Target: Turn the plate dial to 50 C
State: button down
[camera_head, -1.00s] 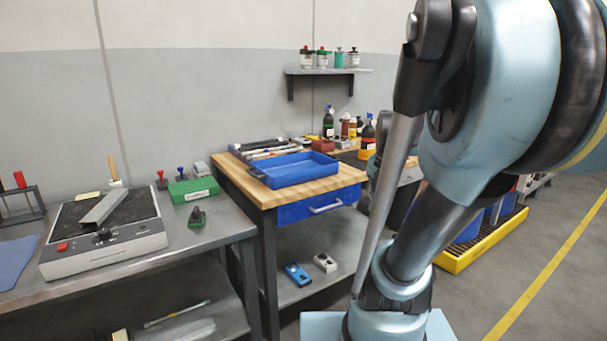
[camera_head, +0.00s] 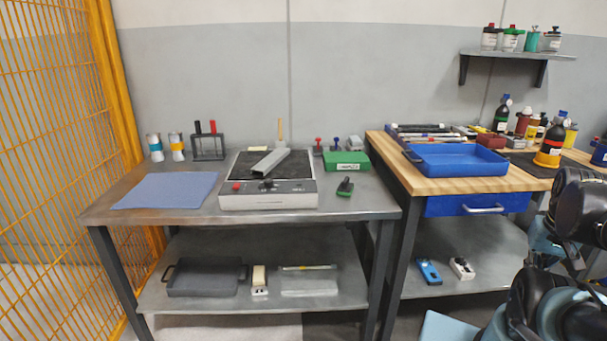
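The hot plate (camera_head: 234,201) stands on the grey metal bench, a light grey box with a dark top. Its dial (camera_head: 268,185) is a small dark knob in the middle of the front panel, with a red button or knob to its left. The dial's setting is too small to read. A grey metal bar (camera_head: 271,160) lies across the plate's top, and a thin wooden-coloured stick rises behind it. My arm shows at the lower right, well away from the plate. My gripper is not in view.
The metal bench (camera_head: 150,207) also bears a blue mat (camera_head: 168,190), a small rack (camera_head: 208,148), a green box (camera_head: 346,161) and a small dark-green tool (camera_head: 345,187). A wooden-topped bench (camera_head: 395,160) with a blue tray (camera_head: 455,160) adjoins it. A yellow mesh fence (camera_head: 60,150) stands at left.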

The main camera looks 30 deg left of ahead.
aim_at(267, 183)
jog(key=u, duration=1.95)
jog(key=k, duration=0.5)
jog(key=z, duration=0.9)
jog(key=i, duration=0.75)
jog(key=u, duration=0.3)
